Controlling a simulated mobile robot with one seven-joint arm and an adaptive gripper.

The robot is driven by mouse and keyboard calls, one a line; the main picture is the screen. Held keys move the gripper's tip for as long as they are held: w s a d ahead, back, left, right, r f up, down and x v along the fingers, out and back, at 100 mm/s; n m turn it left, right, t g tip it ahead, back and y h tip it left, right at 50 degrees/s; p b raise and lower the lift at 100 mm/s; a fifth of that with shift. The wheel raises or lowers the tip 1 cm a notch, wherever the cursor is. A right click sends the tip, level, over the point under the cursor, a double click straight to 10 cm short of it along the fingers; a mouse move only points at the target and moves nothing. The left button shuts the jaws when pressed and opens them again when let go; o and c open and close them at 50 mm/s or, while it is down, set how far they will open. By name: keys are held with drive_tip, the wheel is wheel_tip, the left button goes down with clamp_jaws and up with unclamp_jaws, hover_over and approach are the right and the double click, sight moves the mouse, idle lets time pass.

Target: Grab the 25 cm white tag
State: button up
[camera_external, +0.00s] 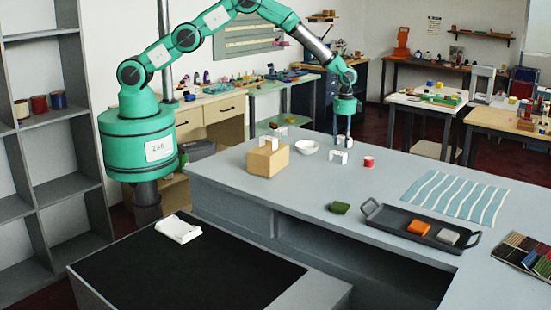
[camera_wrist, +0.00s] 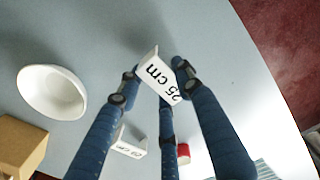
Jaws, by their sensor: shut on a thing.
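The white tag marked "25 cm" (camera_wrist: 160,80) is between the fingertips of my gripper (camera_wrist: 157,78) in the wrist view. The fingers are shut on it, and its printed face shows to the camera. In the external view my gripper (camera_external: 344,140) points down over the far part of the counter, and the held tag is too small there to make out well. A second white tag (camera_wrist: 130,143) stands on the counter close by; its number is hard to read. It also shows in the external view (camera_external: 338,157).
A white bowl (camera_external: 307,147) and a cardboard-brown block (camera_external: 268,161) stand left of my gripper. A red cup (camera_external: 368,162) is to the right. Bare counter lies between.

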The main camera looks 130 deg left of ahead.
sight(343, 137)
wheel_tip(343, 137, up, 9)
drive_tip(key=shift+r+b, duration=0.1)
drive_tip(key=shift+b, duration=0.2)
idle(0.8)
